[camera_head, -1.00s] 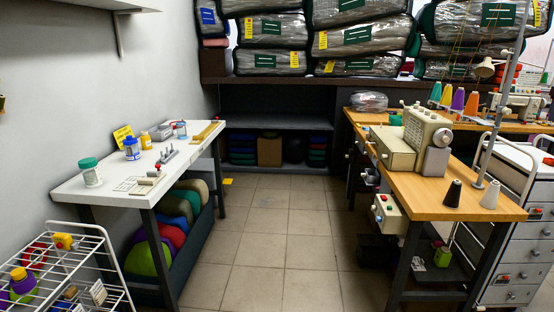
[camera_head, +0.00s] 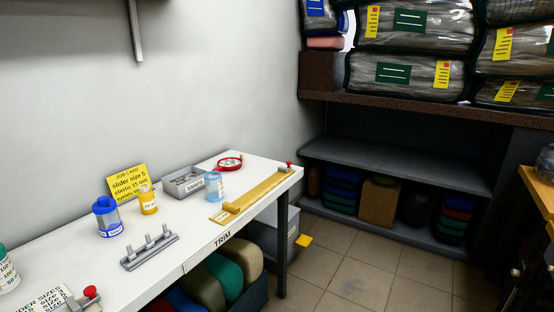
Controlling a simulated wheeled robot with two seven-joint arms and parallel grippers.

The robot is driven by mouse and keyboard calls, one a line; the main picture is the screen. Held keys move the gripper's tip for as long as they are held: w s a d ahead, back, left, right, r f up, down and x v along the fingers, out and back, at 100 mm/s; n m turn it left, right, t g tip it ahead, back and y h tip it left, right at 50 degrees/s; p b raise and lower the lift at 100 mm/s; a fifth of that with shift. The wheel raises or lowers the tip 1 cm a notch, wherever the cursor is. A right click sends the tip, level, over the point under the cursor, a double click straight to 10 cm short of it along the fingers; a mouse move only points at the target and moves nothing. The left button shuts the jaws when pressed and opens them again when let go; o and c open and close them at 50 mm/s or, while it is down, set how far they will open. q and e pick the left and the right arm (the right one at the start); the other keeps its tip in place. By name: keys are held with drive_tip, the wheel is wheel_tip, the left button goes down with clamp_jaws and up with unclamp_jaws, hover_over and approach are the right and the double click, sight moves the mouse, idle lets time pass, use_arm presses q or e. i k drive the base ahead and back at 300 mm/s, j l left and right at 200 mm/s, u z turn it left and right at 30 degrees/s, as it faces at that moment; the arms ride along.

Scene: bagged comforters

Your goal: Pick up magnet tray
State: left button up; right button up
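No tray in view can be read for certain as a magnet tray. A grey open tray (camera_head: 184,181) with a small white label on its front stands at the back of the white table (camera_head: 185,238). Its contents are too small to make out. A grey rack with upright posts (camera_head: 149,251) lies near the table's front edge. Neither of my grippers is in view.
A blue-lidded jar (camera_head: 107,217), a yellow bottle (camera_head: 148,200) and a light-blue jar (camera_head: 214,186) stand around the tray. A yellow job card (camera_head: 129,182), a red tape ring (camera_head: 230,162) and a wooden ruler piece (camera_head: 255,192) are nearby.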

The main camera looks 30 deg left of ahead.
sight(231, 164)
drive_tip(key=i+u, duration=0.35)
drive_tip(key=i, duration=0.2)
drive_tip(key=i+l+u, duration=0.2)
drive_tip(key=i+u, duration=0.15)
drive_tip(key=i, duration=0.15)
drive_tip(key=i+l+u, duration=0.35)
drive_tip(key=i, duration=0.2)
